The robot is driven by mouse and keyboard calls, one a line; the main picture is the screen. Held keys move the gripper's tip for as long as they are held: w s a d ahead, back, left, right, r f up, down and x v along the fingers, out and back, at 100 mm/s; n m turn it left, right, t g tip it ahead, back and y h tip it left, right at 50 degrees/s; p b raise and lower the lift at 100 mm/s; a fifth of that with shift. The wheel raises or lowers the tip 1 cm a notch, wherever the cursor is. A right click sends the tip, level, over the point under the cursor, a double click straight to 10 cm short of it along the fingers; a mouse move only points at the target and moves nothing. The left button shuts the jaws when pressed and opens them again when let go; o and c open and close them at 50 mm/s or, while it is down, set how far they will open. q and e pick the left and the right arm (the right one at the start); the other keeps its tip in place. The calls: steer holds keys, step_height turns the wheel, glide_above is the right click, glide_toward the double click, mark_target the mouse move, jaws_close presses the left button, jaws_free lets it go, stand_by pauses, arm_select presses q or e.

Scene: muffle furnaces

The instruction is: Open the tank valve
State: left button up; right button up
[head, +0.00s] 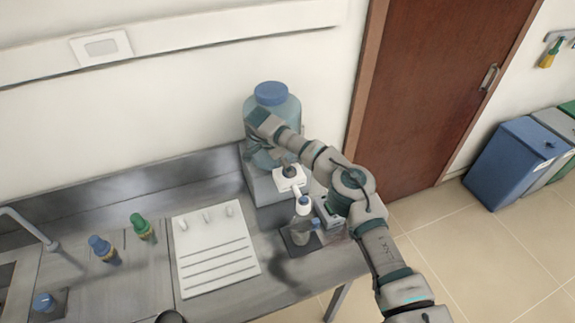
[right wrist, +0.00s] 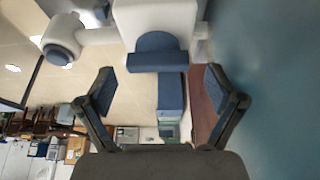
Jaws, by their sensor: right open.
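The tank (head: 286,105) is a translucent blue bottle with a blue lid (head: 271,93), on a grey stand at the back of the counter. Its white valve body (head: 290,178) is at the front, low down. In the right wrist view the valve has a blue rounded handle (right wrist: 158,52). My right gripper (right wrist: 158,76) is open and empty, its fingers apart on either side below the handle in that picture. The tank wall (right wrist: 270,70) fills the right side there. In the head view my right arm partly covers the tank. My left gripper is not in view.
A white fitting with a blue knob (right wrist: 63,38) is left of the valve. A flask (head: 302,228) stands below the valve on the counter. A white ribbed board (head: 215,250), green (head: 142,225) and blue (head: 102,247) taps are to the left. A brown door (head: 440,80) and bins (head: 515,155) are right.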

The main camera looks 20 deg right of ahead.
steer(key=v, duration=1)
steer(key=shift+a+r, duration=0.25)
steer(key=shift+a, duration=0.1)
steer(key=shift+d, duration=0.1)
